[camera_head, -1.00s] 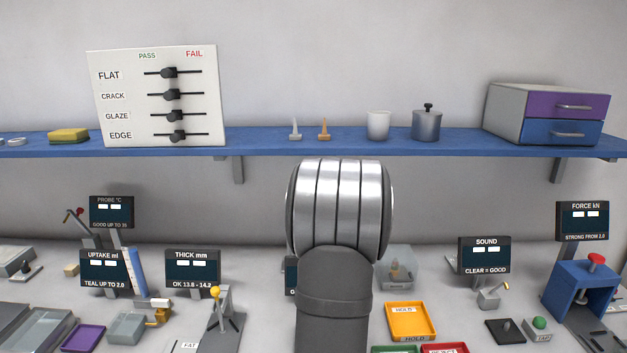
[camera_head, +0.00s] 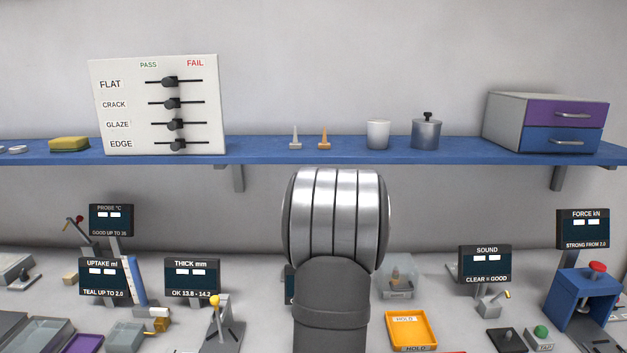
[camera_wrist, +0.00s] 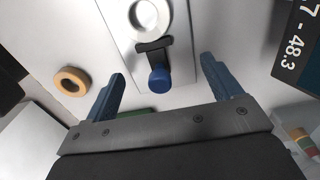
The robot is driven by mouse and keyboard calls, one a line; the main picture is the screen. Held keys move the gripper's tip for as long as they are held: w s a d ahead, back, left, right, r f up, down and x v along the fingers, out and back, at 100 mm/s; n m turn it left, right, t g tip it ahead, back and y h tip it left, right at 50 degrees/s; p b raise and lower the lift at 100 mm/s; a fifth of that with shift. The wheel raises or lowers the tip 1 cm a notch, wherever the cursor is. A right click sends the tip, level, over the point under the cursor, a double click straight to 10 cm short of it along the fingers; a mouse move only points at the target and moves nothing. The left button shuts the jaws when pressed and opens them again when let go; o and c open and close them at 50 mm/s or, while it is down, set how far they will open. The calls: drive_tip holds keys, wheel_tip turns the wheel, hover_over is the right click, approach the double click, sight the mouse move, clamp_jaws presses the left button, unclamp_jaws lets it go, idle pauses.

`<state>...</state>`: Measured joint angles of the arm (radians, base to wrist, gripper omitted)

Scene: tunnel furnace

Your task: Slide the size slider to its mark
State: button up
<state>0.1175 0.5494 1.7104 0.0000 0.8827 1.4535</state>
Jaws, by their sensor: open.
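In the wrist view, a blue round knob (camera_wrist: 159,79) sits at the near end of a dark jaw-like slide (camera_wrist: 153,46) on a pale plate (camera_wrist: 119,27). This looks like the size slider. A white ring (camera_wrist: 133,17) lies on the plate just beyond the slide. My gripper (camera_wrist: 163,68) is open, with one blue finger on each side of the knob and gaps on both sides. No finger visibly touches it. I cannot make out the mark. In the head view my arm hides the slider area.
A tan ring (camera_wrist: 71,81) lies left of my fingers. In the head view, an orange tray (camera_head: 411,329) lies right of my arm, under the blue shelf (camera_head: 270,157).

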drive_tip(key=shift+r, duration=3.45)
drive_tip(key=shift+f, duration=0.1)
drive_tip(key=f, duration=0.7)
drive_tip(key=shift+d, duration=0.4)
drive_tip(key=shift+d+r, duration=0.1)
drive_tip(key=shift+d, duration=0.45)
